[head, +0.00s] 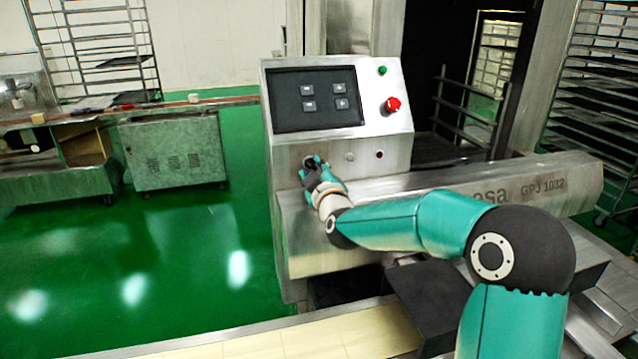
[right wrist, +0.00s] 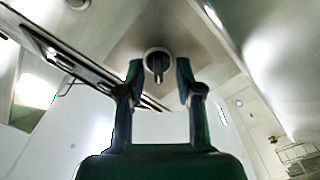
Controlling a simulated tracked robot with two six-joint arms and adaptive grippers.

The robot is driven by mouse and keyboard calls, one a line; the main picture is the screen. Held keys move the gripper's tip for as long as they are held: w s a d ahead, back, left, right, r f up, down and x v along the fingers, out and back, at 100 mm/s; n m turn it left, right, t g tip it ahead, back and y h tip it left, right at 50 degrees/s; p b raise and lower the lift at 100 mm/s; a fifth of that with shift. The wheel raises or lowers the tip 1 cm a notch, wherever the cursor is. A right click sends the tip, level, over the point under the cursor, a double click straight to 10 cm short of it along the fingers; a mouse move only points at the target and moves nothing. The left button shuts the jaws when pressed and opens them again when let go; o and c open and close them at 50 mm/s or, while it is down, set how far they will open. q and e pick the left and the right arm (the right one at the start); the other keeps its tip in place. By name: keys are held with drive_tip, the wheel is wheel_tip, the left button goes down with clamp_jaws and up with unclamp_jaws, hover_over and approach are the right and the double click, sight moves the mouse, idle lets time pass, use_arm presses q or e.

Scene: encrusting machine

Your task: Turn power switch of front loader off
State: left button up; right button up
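The front loader's control box (head: 338,100) stands in the middle of the head view. Its lower front face bears a dark rotary switch (head: 308,160), largely covered by my right gripper (head: 316,170). In the right wrist view the switch (right wrist: 157,63) is a black handle on a round light base, its handle lying along the picture's vertical. My right gripper's fingers (right wrist: 158,72) stand apart, one on each side of the switch; a gap shows on both sides. Whether the fingertips touch the panel cannot be told. My left gripper is not in view.
The box also carries a red button (head: 392,104), a green button (head: 382,70), a dark display (head: 314,98) and a small pale round fitting (head: 350,157). A metal beam (head: 540,185) extends right below the box. Green floor (head: 190,260) is open on the left.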

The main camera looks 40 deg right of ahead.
drive_tip(key=v, duration=1.1)
drive_tip(key=shift+s+a, duration=0.1)
drive_tip(key=shift+s, duration=0.05)
